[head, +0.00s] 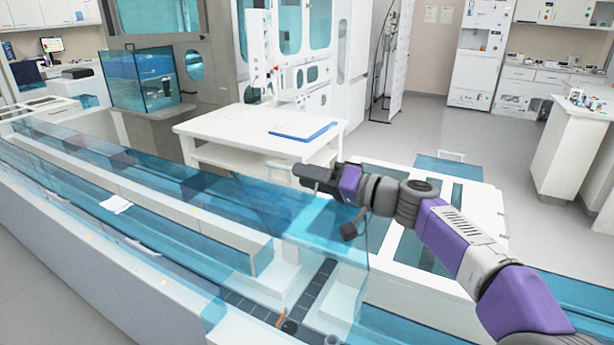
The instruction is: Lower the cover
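The clear blue cover (290,215) runs along the tube track (150,190) from the left toward the middle. Its near end panel (345,265) stands upright around a dark strip of the track and a pale block. My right arm reaches in from the lower right. The dark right gripper (305,172) is at the far upper edge of the cover's near end, pointing left. Whether it touches the cover is unclear, and its fingertips are too small to judge their gap. My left gripper is out of the picture.
A white table (235,135) with a blue-edged tray (303,130) stands behind the track. A white cabinet section (410,275) lies under my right arm. A small orange-brown item (282,318) is by the track's near end. Open floor (430,125) lies at the back right.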

